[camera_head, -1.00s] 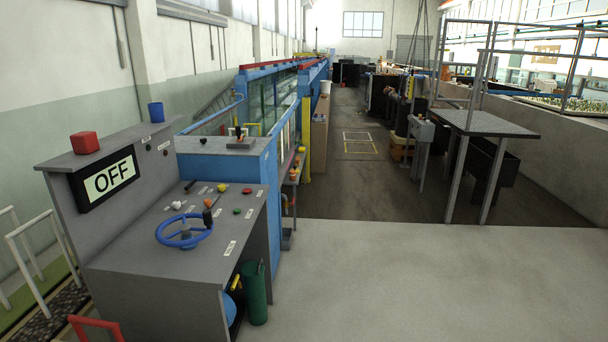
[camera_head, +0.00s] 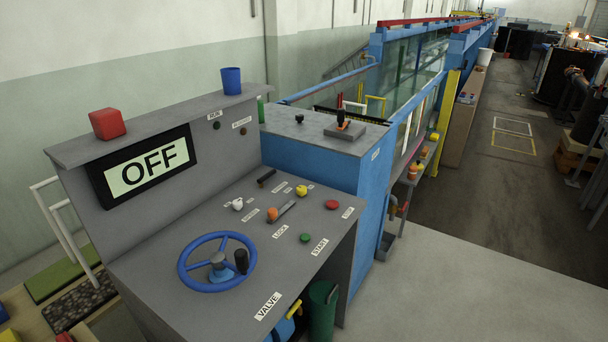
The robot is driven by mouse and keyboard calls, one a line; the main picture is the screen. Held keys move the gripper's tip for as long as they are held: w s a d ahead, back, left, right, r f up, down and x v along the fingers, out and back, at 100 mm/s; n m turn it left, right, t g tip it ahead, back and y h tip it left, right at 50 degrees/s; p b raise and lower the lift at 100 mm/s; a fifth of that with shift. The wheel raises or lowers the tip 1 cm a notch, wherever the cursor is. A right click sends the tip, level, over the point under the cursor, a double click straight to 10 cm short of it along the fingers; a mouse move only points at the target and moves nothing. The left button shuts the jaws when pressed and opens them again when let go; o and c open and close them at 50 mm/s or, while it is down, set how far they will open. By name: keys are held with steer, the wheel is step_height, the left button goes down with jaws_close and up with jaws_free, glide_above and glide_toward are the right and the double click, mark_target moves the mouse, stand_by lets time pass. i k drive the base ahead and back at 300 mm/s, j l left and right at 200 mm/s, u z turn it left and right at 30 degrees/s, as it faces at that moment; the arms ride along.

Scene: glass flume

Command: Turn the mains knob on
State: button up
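The grey console (camera_head: 150,283) stands at the left front, and its screen (camera_head: 146,171) reads OFF. On its sloping top are a white knob (camera_head: 238,203), an orange-topped lever (camera_head: 272,214), a yellow knob (camera_head: 301,190), a black handle (camera_head: 267,177), a red button (camera_head: 332,204) and a green button (camera_head: 305,238). Small labels lie among them; the ones by the white knob are too small to read, so I cannot tell surely which is the mains knob. A blue handwheel (camera_head: 217,262) with a black grip is nearer. My gripper is not in view.
A red block (camera_head: 108,124) and a blue cup (camera_head: 231,81) sit on the console's top ledge. A green bin (camera_head: 322,311) stands under its right side. A blue cabinet (camera_head: 314,171) and the flume (camera_head: 414,76) lie behind.

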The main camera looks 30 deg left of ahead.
mark_target(301, 191)
steer(key=i+u, duration=0.65)
steer(key=u, duration=0.15)
steer(key=i+l+u, duration=0.15)
steer(key=i+u, duration=0.5)
steer(key=u, duration=0.2)
steer(key=i+u, duration=0.2)
steer(key=u, duration=0.3)
steer(key=i+l+u, duration=0.2)
steer(key=u, duration=0.25)
steer(key=i+l+u, duration=0.2)
steer(key=u, duration=0.25)
